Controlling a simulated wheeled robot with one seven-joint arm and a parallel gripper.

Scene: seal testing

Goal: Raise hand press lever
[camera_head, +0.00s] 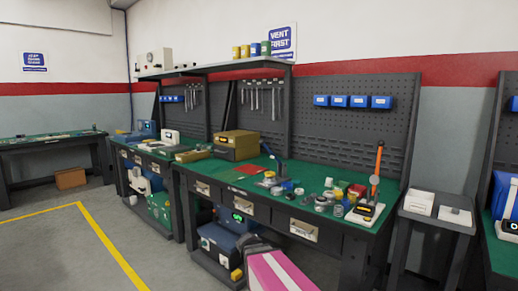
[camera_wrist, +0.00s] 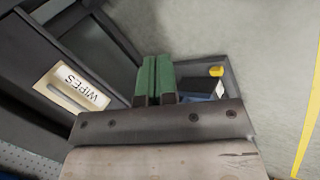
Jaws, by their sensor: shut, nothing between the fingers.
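A small device with an upright orange-and-black lever (camera_head: 376,168) stands at the right end of the green bench top in the head view. A blue tool with a slanted arm (camera_head: 274,163) stands near the bench's middle. I cannot tell for sure which of these is the hand press. My gripper (camera_wrist: 155,76) shows in the wrist view with its two green fingers together and nothing between them. It is low in front of the bench, beside a drawer labelled WIPES (camera_wrist: 76,88), away from both levers.
The bench top (camera_head: 239,184) holds several small jars and cans left of the orange lever. Blue boxes (camera_head: 217,238) stand on the lower shelf. A grey cart (camera_head: 435,216) stands right of the bench. The floor at the left, with a yellow line (camera_head: 110,245), is clear.

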